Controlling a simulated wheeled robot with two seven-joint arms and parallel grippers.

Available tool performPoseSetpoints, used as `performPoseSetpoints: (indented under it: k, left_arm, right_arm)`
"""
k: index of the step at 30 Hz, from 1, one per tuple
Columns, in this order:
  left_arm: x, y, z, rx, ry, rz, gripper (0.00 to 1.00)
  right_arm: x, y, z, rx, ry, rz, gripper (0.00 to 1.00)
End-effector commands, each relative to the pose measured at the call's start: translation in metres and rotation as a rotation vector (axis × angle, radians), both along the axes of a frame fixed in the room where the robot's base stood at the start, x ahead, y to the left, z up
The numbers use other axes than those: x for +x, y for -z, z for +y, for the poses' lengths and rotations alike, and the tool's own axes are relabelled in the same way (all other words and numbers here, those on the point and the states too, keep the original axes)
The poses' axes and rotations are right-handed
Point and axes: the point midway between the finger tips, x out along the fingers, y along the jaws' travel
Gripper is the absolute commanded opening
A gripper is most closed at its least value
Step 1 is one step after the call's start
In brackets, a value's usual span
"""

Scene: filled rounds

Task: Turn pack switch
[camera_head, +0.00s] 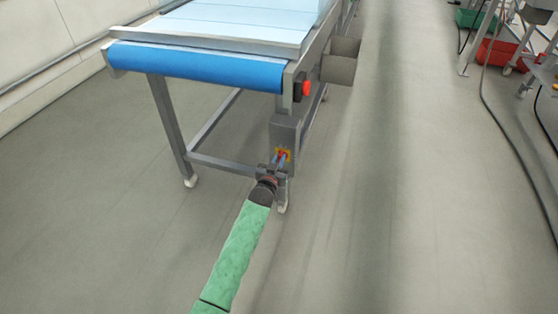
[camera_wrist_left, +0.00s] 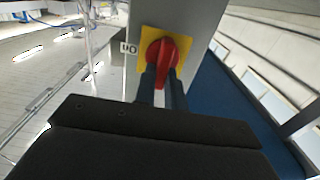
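The pack switch (camera_wrist_left: 161,54) is a red rotary knob on a yellow square plate, mounted on a grey box (camera_head: 285,131) on the conveyor's leg. Whether the fingers press on the knob cannot be told. My right gripper is in neither view.
The conveyor (camera_head: 200,66) with a blue roller end stands above and behind the switch. A red button (camera_head: 306,88) sits on its side, beside a grey bin (camera_head: 340,62). Green (camera_head: 476,19) and red (camera_head: 497,54) crates lie far right.

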Motion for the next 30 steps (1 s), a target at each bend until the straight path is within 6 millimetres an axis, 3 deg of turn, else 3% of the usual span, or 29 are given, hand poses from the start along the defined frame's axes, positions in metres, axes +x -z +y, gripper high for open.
performPoseSetpoints:
  k: [8,30]
  left_arm:
    - [0.0,-0.001,-0.001,0.046,0.0,-0.015,0.0]
    - [-0.002,0.002,-0.006,0.455,0.0,-0.146,0.0]
  right_arm:
    - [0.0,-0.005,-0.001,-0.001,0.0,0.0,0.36]
    - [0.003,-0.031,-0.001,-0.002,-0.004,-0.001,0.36]
